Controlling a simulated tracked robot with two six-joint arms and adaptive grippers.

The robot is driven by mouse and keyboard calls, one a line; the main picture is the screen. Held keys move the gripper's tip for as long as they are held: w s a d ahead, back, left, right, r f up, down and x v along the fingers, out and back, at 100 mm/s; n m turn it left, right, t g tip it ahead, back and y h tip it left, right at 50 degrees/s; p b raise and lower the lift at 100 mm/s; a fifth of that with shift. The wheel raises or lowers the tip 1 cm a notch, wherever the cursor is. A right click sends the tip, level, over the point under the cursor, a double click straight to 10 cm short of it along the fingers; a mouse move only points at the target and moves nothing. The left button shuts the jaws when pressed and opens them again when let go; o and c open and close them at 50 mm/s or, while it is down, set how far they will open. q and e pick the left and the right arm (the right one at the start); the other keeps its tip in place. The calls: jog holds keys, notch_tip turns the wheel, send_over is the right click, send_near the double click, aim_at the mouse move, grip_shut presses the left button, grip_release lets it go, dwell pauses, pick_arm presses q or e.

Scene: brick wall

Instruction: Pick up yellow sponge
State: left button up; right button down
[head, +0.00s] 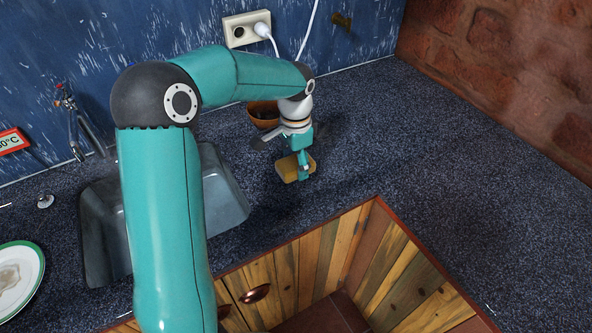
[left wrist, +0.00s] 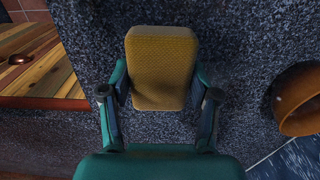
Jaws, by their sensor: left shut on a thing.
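The yellow sponge (head: 289,168) is a small block on the dark speckled countertop, to the right of the sink in the head view. In the left wrist view the sponge (left wrist: 161,65) sits between the two fingers of my left gripper (left wrist: 160,95). My left gripper (head: 303,166) is shut on the sponge, with a finger on each side of it. In the head view the gripper hides part of the sponge. Whether the sponge touches the counter or is slightly above it, I cannot tell. My right gripper is not in view.
A brown bowl (head: 263,114) stands just behind the gripper. The sink (head: 228,190) is to the left, with a faucet (head: 78,125) behind it. A plate (head: 18,278) lies at far left. A wall socket (head: 247,29) holds a white plug. The counter to the right is clear.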

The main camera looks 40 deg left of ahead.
aim_at(295, 161)
pick_arm(q)
notch_tip(295, 161, up, 16)
jog(key=p, duration=0.1)
jog(key=shift+r, duration=0.2)
